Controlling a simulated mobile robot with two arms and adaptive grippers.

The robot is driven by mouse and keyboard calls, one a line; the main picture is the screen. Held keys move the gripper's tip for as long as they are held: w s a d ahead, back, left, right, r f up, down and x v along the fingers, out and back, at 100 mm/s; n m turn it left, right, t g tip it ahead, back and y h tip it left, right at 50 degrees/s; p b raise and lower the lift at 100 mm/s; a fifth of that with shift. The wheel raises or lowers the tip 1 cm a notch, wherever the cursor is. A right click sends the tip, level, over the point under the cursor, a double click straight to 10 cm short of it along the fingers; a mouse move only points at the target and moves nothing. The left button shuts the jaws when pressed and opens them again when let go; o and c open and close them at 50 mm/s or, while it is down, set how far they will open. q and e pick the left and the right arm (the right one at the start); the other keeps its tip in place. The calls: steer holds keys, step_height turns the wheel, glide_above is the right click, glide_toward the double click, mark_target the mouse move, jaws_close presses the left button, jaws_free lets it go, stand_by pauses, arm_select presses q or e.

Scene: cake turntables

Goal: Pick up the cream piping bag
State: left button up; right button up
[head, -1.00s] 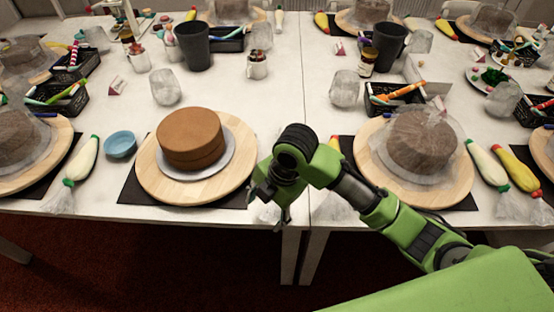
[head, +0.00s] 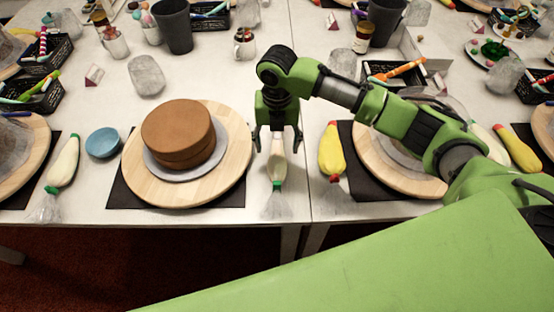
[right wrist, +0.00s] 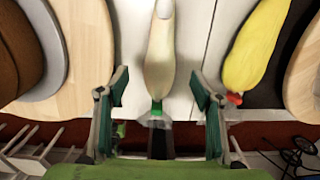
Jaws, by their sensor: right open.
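A cream piping bag (head: 277,169) with a green collar and a clear end lies on the white table, right of the cake turntable. My right gripper (head: 277,148) is above it, its two fingers open and spread to either side of the bag. In the right wrist view the cream bag (right wrist: 160,55) runs between the open fingers of the right gripper (right wrist: 160,100), touching neither as far as I can see. Another cream bag (head: 64,162) lies at the left. My left gripper is not in view.
A yellow piping bag (head: 331,152) lies just right of the gripper. A brown cake (head: 177,133) stands on a wooden turntable (head: 221,186) to the left, with a blue bowl (head: 103,143) beside it. A second turntable (head: 381,172) is partly hidden under my right arm.

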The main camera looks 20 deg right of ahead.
mark_target(277, 157)
steer(key=shift+f, duration=0.6)
steer(key=f, duration=0.1)
steer(key=f+p, duration=0.1)
steer(key=f, duration=0.2)
steer(key=shift+s+f, duration=0.25)
steer(key=shift+s, duration=0.05)
steer(key=shift+f, duration=0.25)
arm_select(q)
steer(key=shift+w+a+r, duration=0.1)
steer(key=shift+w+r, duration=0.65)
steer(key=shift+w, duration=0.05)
arm_select(e)
steer(key=shift+w, duration=0.1)
steer(key=c, duration=0.8)
